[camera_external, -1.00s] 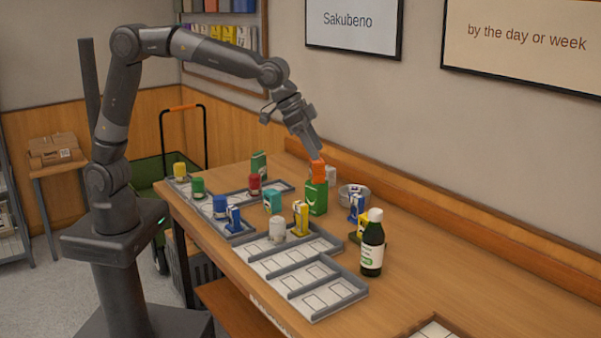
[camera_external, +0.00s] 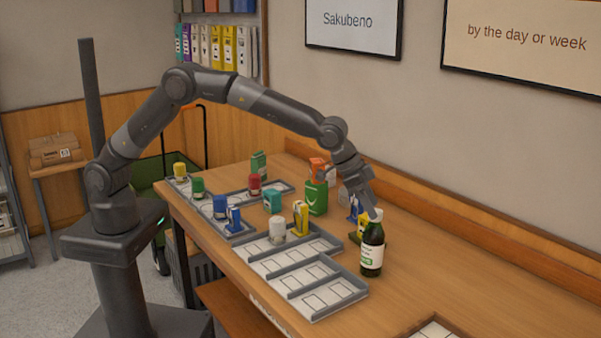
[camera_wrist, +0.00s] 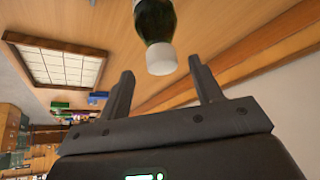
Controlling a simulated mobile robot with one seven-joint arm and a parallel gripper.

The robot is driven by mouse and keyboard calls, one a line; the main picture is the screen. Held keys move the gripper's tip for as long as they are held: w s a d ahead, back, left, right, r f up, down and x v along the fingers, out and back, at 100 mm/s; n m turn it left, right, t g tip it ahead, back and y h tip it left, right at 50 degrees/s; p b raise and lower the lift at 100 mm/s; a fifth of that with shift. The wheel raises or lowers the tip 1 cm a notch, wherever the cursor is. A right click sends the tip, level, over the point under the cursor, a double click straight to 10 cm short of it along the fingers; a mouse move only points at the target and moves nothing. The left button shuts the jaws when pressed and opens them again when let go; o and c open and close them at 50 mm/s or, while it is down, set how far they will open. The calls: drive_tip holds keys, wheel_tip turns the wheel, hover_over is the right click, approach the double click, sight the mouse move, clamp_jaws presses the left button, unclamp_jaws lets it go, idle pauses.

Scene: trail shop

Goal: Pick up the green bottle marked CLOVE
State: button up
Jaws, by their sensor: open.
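The dark green bottle (camera_external: 372,252) with a white cap and a pale label stands upright on the wooden table, to the right of the trays. Its label is too small to read. My gripper (camera_external: 371,208) is at the bottle's top, tilted downward, and partly covers the cap. In the wrist view the green bottle (camera_wrist: 155,20) shows at the top, its white cap (camera_wrist: 161,58) lined up with the gap between the open fingers (camera_wrist: 162,72). The fingers appear empty; I cannot tell whether they touch the cap.
Close behind the bottle are a yellow item (camera_external: 363,226) and a blue item (camera_external: 354,207). A green box (camera_external: 316,198) and an orange box (camera_external: 317,170) stand further left. A grey divided tray (camera_external: 325,301) lies in front.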

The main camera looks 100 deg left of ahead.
sight(379, 219)
drive_tip(key=shift+x, duration=2.75)
drive_tip(key=shift+a, duration=0.15)
clamp_jaws()
